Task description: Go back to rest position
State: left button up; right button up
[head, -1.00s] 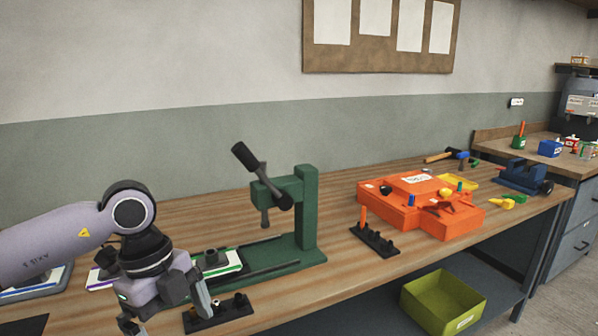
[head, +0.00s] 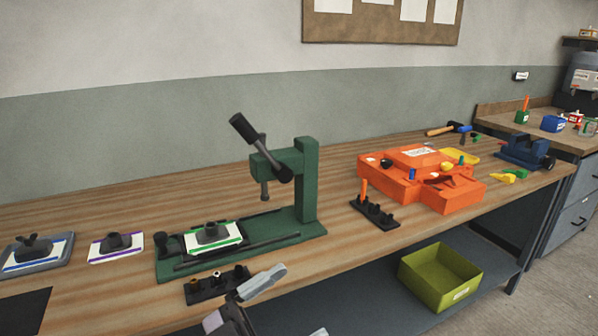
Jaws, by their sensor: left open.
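My left gripper (head: 298,302) shows at the bottom edge of the head view, in front of the bench's front edge. Its jaws are apart with nothing between them. Much of the gripper and its arm is cut off by the frame. My right gripper is not in view. A green press (head: 307,195) with a black lever stands on the wooden bench (head: 110,285). A green-edged white plate with a dark knobbed piece (head: 212,231) sits on the press base.
A black holder (head: 203,290) with small pegs lies close behind my left gripper. Two more plates, purple-edged (head: 98,253) and blue-edged (head: 60,246), lie left. An orange mould (head: 400,190) and another black holder (head: 380,218) stand right. A yellow-green bin (head: 467,286) sits on the lower shelf.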

pick_arm(q)
jog(key=a+f+n+t+y, duration=0.7)
jog(key=a+f+n+y, duration=0.3)
jog(key=f+n+y, duration=0.3)
jog(key=s+a+f+g+y, duration=0.1)
jog(key=s+a+f+g, duration=0.1)
jog(key=s+a+f, duration=0.1)
jog(key=s+a+f+n+g+y, duration=0.1)
jog(key=s+a+f+g+y, duration=0.1)
jog(key=s+f, duration=0.3)
jog(key=s+a+f+g+y, duration=0.2)
jog(key=s+a+f, duration=0.1)
jog(key=f, duration=0.6)
jog(key=shift+s+a+f, duration=0.2)
jog(key=shift+s+a, duration=0.1)
jog(key=shift+s, duration=0.25)
